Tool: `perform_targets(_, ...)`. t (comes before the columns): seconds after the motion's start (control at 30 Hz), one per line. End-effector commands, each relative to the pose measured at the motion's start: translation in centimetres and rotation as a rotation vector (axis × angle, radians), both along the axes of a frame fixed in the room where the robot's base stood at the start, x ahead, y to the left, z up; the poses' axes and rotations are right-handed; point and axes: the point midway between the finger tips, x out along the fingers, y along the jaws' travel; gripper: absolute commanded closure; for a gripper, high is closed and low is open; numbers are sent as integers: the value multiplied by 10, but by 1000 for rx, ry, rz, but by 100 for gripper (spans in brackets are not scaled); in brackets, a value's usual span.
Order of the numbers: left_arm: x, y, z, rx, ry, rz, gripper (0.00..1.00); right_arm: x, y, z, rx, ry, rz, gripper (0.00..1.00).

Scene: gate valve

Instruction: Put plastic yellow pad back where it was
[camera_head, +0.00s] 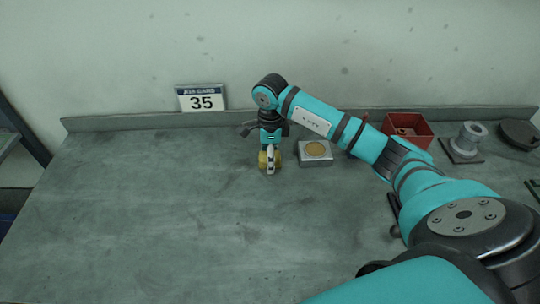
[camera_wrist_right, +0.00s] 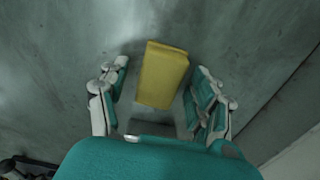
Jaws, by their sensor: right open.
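The yellow pad (camera_wrist_right: 163,75) is a plain yellow block, seen between the two fingers of my right gripper (camera_wrist_right: 160,95) in the right wrist view. The fingers stand apart, with a visible gap on the left side of the pad and the right finger close to its lower right edge. I cannot tell whether the fingers touch the pad. My left gripper is not in view.
A grey block with a round tan top (camera_head: 316,150) stands just right of the gripper. A red bin (camera_head: 408,128), a grey flanged part (camera_head: 466,142) and a dark round part (camera_head: 519,133) lie further right. The table's left side (camera_head: 150,210) is clear.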

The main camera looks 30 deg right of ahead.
Motion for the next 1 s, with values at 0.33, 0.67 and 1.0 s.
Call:
perform_targets(0.33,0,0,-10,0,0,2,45,2,-1,45,-1,-8,1,35)
perform_targets(0.67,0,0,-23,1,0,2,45,1,-1,108,-1,-3,0,35)
perform_targets(1.0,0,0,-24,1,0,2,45,0,-1,123,-1,1,-1,35)
